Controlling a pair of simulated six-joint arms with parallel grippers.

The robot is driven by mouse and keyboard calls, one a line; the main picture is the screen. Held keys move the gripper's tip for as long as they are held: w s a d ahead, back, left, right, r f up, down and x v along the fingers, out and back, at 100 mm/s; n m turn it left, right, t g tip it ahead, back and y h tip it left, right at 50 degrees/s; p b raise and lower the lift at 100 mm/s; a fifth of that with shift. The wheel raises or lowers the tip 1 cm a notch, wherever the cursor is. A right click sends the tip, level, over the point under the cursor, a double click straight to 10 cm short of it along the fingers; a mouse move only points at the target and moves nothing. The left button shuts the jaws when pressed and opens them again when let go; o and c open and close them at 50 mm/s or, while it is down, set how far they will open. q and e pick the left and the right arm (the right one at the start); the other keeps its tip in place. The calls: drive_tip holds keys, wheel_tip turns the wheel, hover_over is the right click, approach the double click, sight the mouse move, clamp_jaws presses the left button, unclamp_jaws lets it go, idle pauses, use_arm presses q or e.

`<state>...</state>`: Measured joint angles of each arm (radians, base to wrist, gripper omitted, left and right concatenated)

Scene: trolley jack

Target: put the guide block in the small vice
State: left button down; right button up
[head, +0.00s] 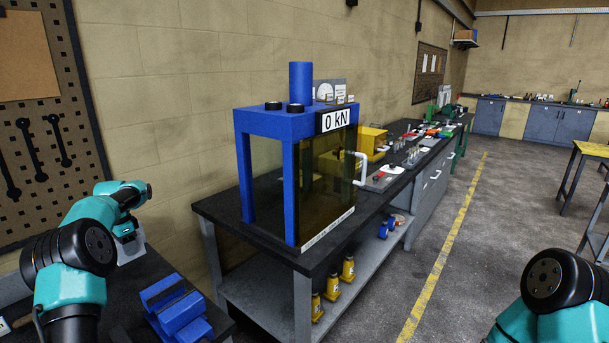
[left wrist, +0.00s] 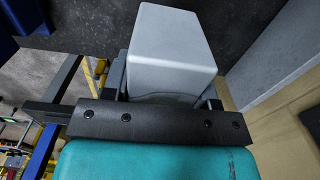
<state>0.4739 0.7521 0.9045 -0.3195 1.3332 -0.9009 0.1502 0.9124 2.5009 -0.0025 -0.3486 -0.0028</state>
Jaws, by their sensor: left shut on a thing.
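The guide block (head: 133,249) is a light grey block, at the left of the head view, partly covered by my left arm. It also fills the upper middle of the left wrist view (left wrist: 168,48). My left gripper (head: 127,232) is shut on it, with a dark finger on each side in the left wrist view. The small vice (head: 180,312) is blue and stands on the dark bench at the lower left, right of the block and nearer the camera. My right gripper is out of view; only part of its arm shows at the lower right.
A blue press (head: 272,122) with a tinted guard and a "0 kN" display stands on the long bench to the right. Yellow jacks (head: 348,268) stand on its lower shelf. A pegboard (head: 45,140) hangs on the wall. Dark bench top lies bare around the vice.

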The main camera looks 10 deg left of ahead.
use_arm(q)
drive_tip(key=w+d+f+n, duration=0.1)
drive_tip(key=w+d+f, duration=0.2)
drive_tip(key=d, duration=0.7)
drive_tip(key=w+d+f+n, duration=0.1)
drive_tip(key=w+d+f, duration=0.2)
drive_tip(key=d, duration=0.6)
drive_tip(key=w+d+f+n, duration=0.1)
drive_tip(key=w+d+f, duration=0.2)
drive_tip(key=d, duration=0.7)
drive_tip(key=s+d+f+n, duration=0.1)
drive_tip(key=s+d+f, duration=0.2)
drive_tip(key=d+f, duration=0.5)
drive_tip(key=s+d+f+n, duration=0.1)
drive_tip(key=s+d+f, duration=0.2)
drive_tip(key=d+f, duration=0.5)
drive_tip(key=d, duration=0.3)
drive_tip(key=shift+d, duration=0.25)
drive_tip(key=shift+r, duration=0.15)
